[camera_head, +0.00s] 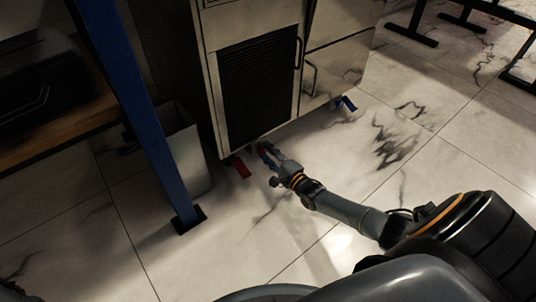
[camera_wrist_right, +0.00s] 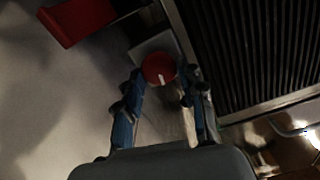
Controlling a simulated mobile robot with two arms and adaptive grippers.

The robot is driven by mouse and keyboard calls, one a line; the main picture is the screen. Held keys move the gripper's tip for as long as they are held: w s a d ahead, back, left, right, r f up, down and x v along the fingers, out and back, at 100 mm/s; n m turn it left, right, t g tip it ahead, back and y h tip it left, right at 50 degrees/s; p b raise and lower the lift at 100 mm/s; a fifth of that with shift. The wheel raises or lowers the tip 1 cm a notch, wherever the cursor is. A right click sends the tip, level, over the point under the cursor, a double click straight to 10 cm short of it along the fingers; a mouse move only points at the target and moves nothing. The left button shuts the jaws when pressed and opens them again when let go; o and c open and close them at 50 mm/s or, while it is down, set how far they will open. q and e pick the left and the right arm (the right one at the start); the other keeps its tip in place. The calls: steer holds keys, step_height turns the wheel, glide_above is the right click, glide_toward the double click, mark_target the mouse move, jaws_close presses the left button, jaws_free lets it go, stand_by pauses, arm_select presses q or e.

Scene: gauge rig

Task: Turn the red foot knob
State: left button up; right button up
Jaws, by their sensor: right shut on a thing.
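The red foot knob (camera_wrist_right: 158,69) is round with a small white mark and sits at the bottom of a metal cabinet (camera_head: 212,65). In the right wrist view it lies between the fingertips of my right gripper (camera_wrist_right: 160,82), which is shut on it. In the head view my right gripper (camera_head: 266,150) reaches low to the cabinet's front bottom edge, and its fingers mostly hide the knob.
A red pedal-like tab (camera_head: 241,167) sticks out left of the knob; it also shows in the right wrist view (camera_wrist_right: 78,20). A blue tab (camera_head: 347,103) is at the right. A blue post (camera_head: 135,90) and a bin (camera_head: 187,155) stand left. The marble floor in front is clear.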

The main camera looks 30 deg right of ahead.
stand_by(0.5)
steer(key=o, duration=1.1)
steer(key=shift+o, duration=0.2)
steer(key=s, duration=0.8)
steer(key=s+d, duration=0.1)
steer(key=s, duration=0.3)
